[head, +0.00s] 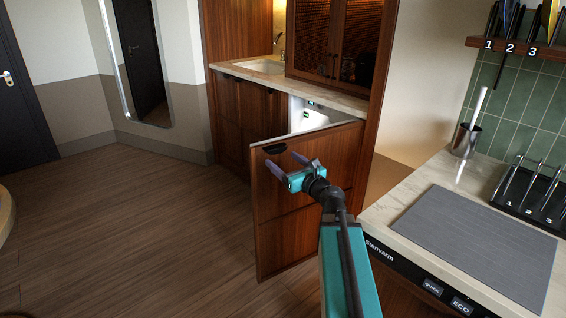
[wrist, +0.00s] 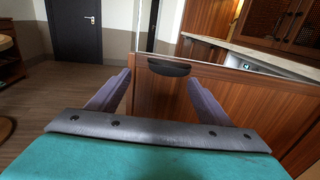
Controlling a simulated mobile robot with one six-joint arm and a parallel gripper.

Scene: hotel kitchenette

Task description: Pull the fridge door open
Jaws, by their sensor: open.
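The fridge door (head: 290,215) is a wooden panel under the counter and stands ajar, swung out toward me. A dark recessed handle (head: 275,149) sits near its top left corner; it also shows in the wrist view (wrist: 169,68). The white fridge interior (head: 308,115) shows behind the door. My gripper (head: 287,163) is open and empty, in front of the door's outer face near the handle. In the wrist view the handle lies beyond and between my two fingers (wrist: 158,90). I cannot tell whether a finger touches the door.
A counter with a sink (head: 262,66) runs above the fridge. At right, a worktop holds a grey mat (head: 475,240), a utensil cup (head: 465,140) and a black rack (head: 535,198). The wooden floor (head: 130,225) left of the door is clear. A mirror (head: 138,60) stands against the back wall.

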